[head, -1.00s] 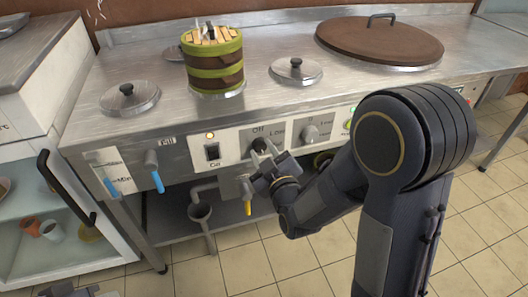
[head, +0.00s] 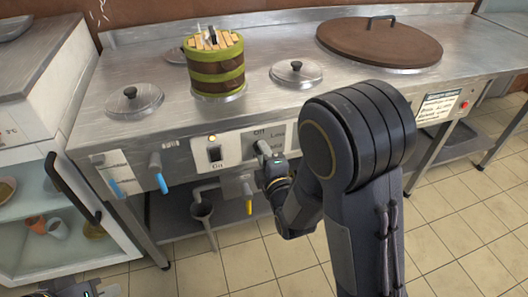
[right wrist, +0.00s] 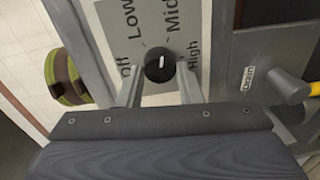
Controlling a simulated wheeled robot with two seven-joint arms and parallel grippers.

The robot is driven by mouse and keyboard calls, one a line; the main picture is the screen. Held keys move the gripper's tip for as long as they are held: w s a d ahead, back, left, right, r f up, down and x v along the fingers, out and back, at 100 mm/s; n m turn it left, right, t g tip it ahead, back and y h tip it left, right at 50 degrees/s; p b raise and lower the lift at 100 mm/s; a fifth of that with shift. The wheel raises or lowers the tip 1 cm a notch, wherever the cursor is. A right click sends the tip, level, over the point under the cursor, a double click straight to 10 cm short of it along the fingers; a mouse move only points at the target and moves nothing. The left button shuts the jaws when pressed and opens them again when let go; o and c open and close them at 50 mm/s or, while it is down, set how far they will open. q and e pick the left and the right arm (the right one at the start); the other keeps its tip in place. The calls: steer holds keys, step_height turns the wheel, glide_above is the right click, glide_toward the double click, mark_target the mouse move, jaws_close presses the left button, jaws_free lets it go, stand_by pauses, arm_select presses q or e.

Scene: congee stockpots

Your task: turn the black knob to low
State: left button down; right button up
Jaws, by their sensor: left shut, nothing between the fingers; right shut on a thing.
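The black knob (right wrist: 160,66) sits on a grey plate marked Off, Low, Mid and High in the right wrist view. Its white mark points nearly straight up in that picture, between Low and Mid and nearer Mid. My right gripper (head: 265,149) is at the stove's front panel (head: 232,148), with its fingers on either side of the knob, shut on it; it also shows in the right wrist view (right wrist: 160,84). In the head view the gripper hides the knob. My left gripper (head: 82,290) shows only partly at the bottom left edge, shut and away from the panel.
Blue-handled taps (head: 160,178) and a yellow-handled drain tap (head: 248,200) stick out nearby. A green-banded wooden bucket (head: 216,66), small lids (head: 296,73) and a large brown lid (head: 380,42) are on the stove top.

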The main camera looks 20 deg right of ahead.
steer(key=shift+a+f+n+h+p, duration=0.2)
steer(key=shift+n+p, duration=0.5)
steer(key=shift+n, duration=1.35)
steer(key=shift+d+r+n+h+p, duration=0.1)
steer(key=shift+n+h+p, duration=0.4)
steer(key=shift+n, duration=1.55)
steer(key=o, duration=1)
steer(key=shift+c, duration=0.2)
steer(key=shift+s+p, duration=0.1)
steer(key=shift+p, duration=0.2)
steer(key=s, duration=0.7)
steer(key=shift+s+r, duration=0.2)
steer(key=shift+s, duration=0.15)
